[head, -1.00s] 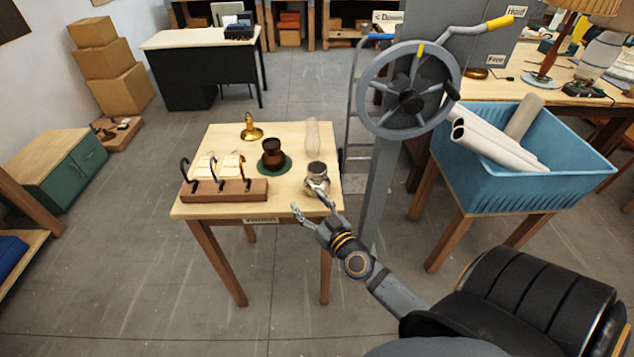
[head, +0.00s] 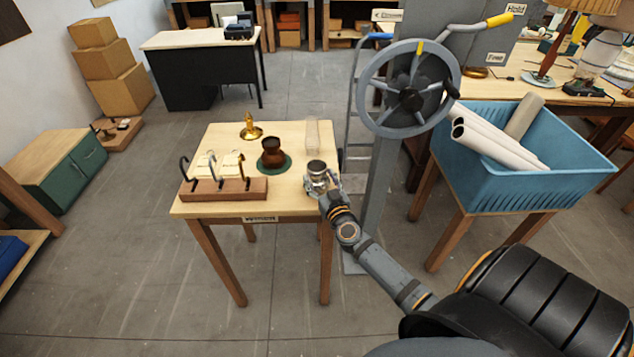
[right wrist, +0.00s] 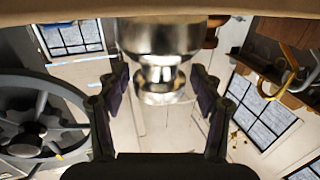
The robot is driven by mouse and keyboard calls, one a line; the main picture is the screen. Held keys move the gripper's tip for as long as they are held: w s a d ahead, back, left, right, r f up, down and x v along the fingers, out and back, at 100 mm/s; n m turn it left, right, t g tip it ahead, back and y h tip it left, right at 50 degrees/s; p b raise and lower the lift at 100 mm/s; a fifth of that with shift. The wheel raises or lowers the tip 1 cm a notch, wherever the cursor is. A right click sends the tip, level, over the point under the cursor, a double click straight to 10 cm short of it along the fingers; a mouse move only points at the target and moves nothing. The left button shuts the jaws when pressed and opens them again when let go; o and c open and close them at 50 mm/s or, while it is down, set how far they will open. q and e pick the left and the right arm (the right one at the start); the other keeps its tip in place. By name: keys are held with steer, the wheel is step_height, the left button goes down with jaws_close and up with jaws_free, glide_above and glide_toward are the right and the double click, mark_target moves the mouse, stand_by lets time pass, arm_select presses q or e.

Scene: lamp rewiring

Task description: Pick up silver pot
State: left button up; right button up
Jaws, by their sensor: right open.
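The silver pot (head: 317,170) stands upright near the right front edge of the small wooden table (head: 225,140). In the right wrist view the shiny silver pot (right wrist: 160,55) sits between the two fingers. My right gripper (head: 322,188) is at the pot with its fingers on either side of it. It also shows in the right wrist view (right wrist: 158,100), open, with a gap between each finger and the pot. Part of the pot is hidden by the fingers in the head view. My left gripper is not in view.
On the same table are a brown pot on a green mat (head: 272,154), a brass piece (head: 251,128), a clear glass piece (head: 312,135) and a wooden rack with hooks (head: 224,189). A grey handwheel on a post (head: 408,90) stands close right of the table. A blue crate (head: 530,170) is farther right.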

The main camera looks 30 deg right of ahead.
mark_target(317, 169)
steer(key=x, duration=0.3)
steer(key=shift+f, duration=0.2)
steer(key=shift+s+r, duration=0.1)
steer(key=shift+s, duration=0.1)
steer(key=shift+c, duration=0.2)
steer(key=shift+c, duration=1.3)
steer(key=c, duration=0.8)
steer(key=shift+r+p, duration=0.55)
step_height(317, 169, up, 3)
steer(key=p, duration=0.2)
steer(key=shift+w+p, duration=0.1)
steer(key=shift+p, duration=0.3)
steer(key=s+d+r+p, duration=0.2)
steer(key=s+r+p, duration=0.1)
steer(key=s, duration=0.3)
steer(key=s+d+r+p, duration=0.3)
steer(key=s+r, duration=0.3)
steer(key=s, duration=0.1)
steer(key=shift+s, duration=0.15)
